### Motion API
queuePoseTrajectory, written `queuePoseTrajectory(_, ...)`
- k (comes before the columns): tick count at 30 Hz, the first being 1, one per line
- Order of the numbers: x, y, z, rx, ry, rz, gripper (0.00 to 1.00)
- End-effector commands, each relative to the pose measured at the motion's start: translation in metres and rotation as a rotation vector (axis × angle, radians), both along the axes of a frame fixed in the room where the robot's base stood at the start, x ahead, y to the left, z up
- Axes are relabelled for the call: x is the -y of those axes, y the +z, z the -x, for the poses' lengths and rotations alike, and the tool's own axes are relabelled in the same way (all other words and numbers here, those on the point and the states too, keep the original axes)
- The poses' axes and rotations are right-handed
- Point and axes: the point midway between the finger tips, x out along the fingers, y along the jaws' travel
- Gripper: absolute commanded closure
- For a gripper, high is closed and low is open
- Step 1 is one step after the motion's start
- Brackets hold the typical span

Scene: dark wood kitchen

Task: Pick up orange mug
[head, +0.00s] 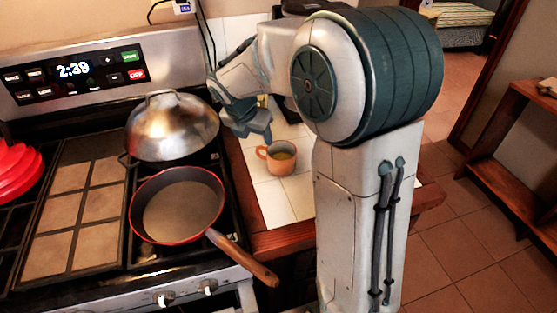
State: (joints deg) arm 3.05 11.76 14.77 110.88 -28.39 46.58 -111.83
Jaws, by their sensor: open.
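The orange mug (281,160) stands upright on the white tiled counter (282,201), to the right of the stove. Its handle points left, and something yellowish shows inside it. My gripper (264,140) is just behind and to the left of the mug, close above the counter. It is open and holds nothing that I can see. The fingertips are small and partly hidden, and I cannot tell whether they touch the mug.
A red object (18,172) is at far left. Tiled floor (440,235) is free at right.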

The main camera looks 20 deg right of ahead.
Motion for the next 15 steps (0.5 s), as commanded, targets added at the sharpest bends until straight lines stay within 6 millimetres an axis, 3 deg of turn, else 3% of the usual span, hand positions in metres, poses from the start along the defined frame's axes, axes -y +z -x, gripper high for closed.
queuePoseTrajectory(4, 0.007, -0.028, -0.008, -0.003, -0.001, 0.000, 0.39)
queuePoseTrajectory(15, 0.016, -0.060, -0.018, -0.003, -0.002, -0.001, 0.39)
